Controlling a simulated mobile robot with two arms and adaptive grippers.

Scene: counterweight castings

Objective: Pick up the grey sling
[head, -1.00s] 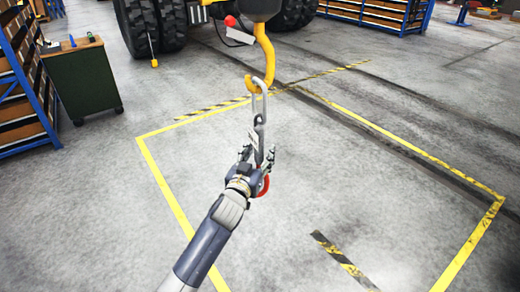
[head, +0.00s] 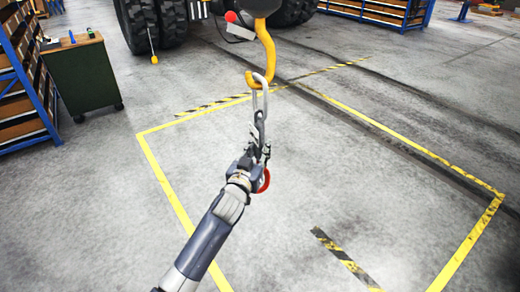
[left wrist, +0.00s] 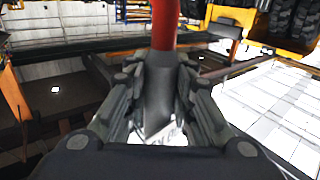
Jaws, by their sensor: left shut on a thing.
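The grey sling hangs from a yellow crane hook (head: 268,52) in the head view. Its long grey top link (head: 260,97) sits in the hook, with chain below and a red hook (head: 265,181) at the lower end. My left gripper (head: 256,158) is shut on the sling's lower part, just above the red hook, and hides some of it. In the left wrist view, a grey shank (left wrist: 158,90) is between the fingers, with a red part (left wrist: 165,24) beyond. My right gripper is not in view.
Yellow tape (head: 172,190) outlines a mostly bare floor area around the sling, with a striped strip (head: 345,258) inside. A green cabinet (head: 84,80) and blue shelving (head: 28,82) stand at left. Large black tyres (head: 153,22) are at the back.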

